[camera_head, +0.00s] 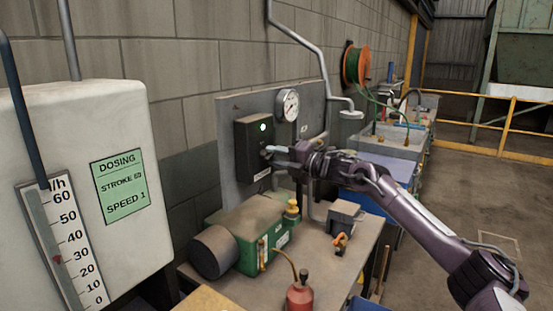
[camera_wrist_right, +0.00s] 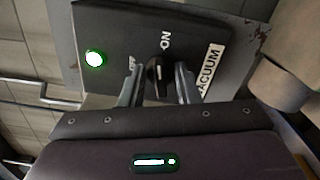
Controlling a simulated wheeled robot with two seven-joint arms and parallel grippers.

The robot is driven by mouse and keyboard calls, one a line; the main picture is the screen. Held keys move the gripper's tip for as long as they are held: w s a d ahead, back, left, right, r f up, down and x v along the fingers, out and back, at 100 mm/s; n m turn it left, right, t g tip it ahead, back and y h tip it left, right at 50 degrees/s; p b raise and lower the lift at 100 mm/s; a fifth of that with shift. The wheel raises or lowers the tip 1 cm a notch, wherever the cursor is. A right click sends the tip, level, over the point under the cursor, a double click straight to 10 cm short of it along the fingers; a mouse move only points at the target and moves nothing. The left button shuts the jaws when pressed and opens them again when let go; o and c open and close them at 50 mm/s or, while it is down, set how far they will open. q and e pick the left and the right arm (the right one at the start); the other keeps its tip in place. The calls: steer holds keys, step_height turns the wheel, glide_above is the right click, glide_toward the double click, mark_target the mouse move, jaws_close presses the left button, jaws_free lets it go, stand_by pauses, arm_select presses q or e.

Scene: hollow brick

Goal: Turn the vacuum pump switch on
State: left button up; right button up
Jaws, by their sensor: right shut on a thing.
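The vacuum switch box (camera_head: 252,142) is a dark box on a grey wall panel, with a lit green lamp (camera_head: 263,127). In the right wrist view the box (camera_wrist_right: 120,30) carries ON, OFF and VACUUM labels, and the lamp (camera_wrist_right: 95,58) glows green. A black switch knob (camera_wrist_right: 154,78) sits between the fingers of my right gripper (camera_wrist_right: 160,86), which is shut on it. The knob's pale mark seems to point roughly towards ON. In the head view my right gripper (camera_head: 272,150) reaches the box from the right and hides the knob. My left gripper is not in view.
A round gauge (camera_head: 289,105) is right of the box. Below, the bench (camera_head: 345,270) holds a green pump (camera_head: 250,235), a red oil can (camera_head: 300,295) and a small grey device (camera_head: 345,215). A white dosing tank (camera_head: 80,130) stands left. Open floor lies right.

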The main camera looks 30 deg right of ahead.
steer(key=shift+d+f+m, duration=0.1)
steer(key=shift+m, duration=1.5)
steer(key=o, duration=1)
steer(key=shift+c, duration=0.2)
steer(key=shift+s, duration=0.1)
steer(key=b+v, duration=0.6)
steer(key=v, duration=0.1)
steer(key=shift+s, duration=0.35)
steer(key=shift+d, duration=0.2)
